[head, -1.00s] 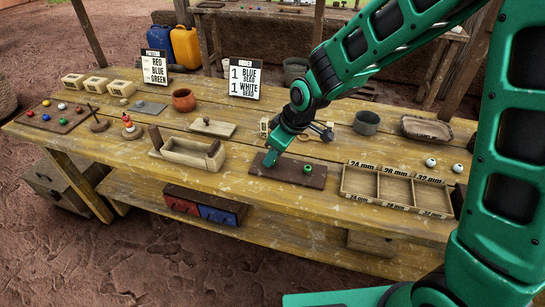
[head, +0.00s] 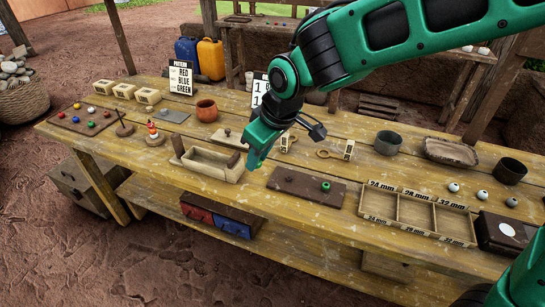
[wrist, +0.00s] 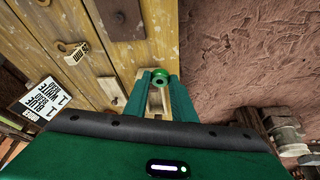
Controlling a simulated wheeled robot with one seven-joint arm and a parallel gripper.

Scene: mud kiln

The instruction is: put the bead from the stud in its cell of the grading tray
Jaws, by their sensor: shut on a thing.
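My gripper (head: 252,166) is shut on a green bead (wrist: 160,77), which sits between the fingertips in the wrist view. The gripper hides this bead in the head view. It hangs above the table near the right end of a wooden trough (head: 205,176), left of the dark stud board (head: 300,195). A second green bead (head: 326,186) stands on that board's right part. A bare stud (wrist: 118,17) shows on a dark board in the wrist view. The grading tray (head: 420,234), with three empty cells marked 24, 28 and 32 mm, lies right of the stud board.
Cups (head: 388,142) and a shallow dish (head: 450,152) are behind. Wooden gauges (head: 348,150) stand behind the stud board. The front table edge is close.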

